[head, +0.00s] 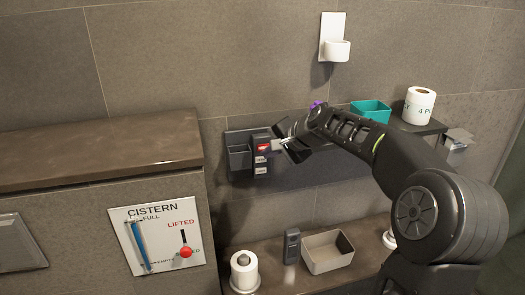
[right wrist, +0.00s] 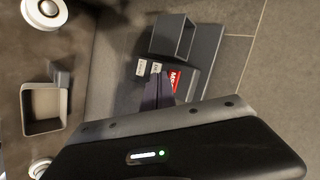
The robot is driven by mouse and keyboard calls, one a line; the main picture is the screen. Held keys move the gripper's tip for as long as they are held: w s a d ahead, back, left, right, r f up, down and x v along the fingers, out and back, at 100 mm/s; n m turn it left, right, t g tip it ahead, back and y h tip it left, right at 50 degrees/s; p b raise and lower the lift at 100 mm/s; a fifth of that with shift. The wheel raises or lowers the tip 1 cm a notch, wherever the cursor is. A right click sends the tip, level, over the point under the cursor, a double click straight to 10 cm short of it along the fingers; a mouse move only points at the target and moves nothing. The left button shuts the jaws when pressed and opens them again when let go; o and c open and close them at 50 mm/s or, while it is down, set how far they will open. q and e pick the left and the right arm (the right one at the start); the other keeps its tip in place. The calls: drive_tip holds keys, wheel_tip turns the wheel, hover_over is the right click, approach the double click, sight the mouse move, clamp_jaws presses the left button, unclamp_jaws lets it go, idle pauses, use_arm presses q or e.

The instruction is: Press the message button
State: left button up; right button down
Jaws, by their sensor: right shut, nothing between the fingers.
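A dark panel (head: 258,168) is fixed on the tiled wall, with a red label (head: 263,148) at its top and small white labels below. The red label also shows in the right wrist view (right wrist: 175,80), beside two white labels (right wrist: 148,68). Its lettering is too small to read surely, so I cannot tell which button is the message one. My right gripper (head: 280,146) is shut and empty, its tips close to the panel beside the red label. In the right wrist view the fingers (right wrist: 158,94) partly cover the panel. I cannot tell whether they touch it. My left gripper is out of view.
An open dark bin (head: 239,158) adjoins the panel on its left. Below, a shelf holds a paper roll (head: 244,271), a dark upright device (head: 292,246) and a beige tray (head: 328,252). A teal box (head: 371,111) and another roll (head: 419,105) stand right. A cistern sign (head: 156,236) is at left.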

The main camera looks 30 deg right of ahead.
drive_tip(key=shift+s+d, duration=0.15)
drive_tip(key=shift+d, duration=0.05)
drive_tip(key=shift+s+a+b, duration=0.35)
drive_tip(key=shift+s+b, duration=0.15)
drive_tip(key=shift+s, duration=0.25)
drive_tip(key=shift+s+a+b, duration=0.3)
drive_tip(key=shift+s+b, duration=0.15)
drive_tip(key=shift+s, duration=0.35)
drive_tip(key=shift+s+a+b, duration=0.35)
drive_tip(key=shift+s+b, duration=0.15)
drive_tip(key=shift+s, duration=0.25)
drive_tip(key=shift+f, duration=0.1)
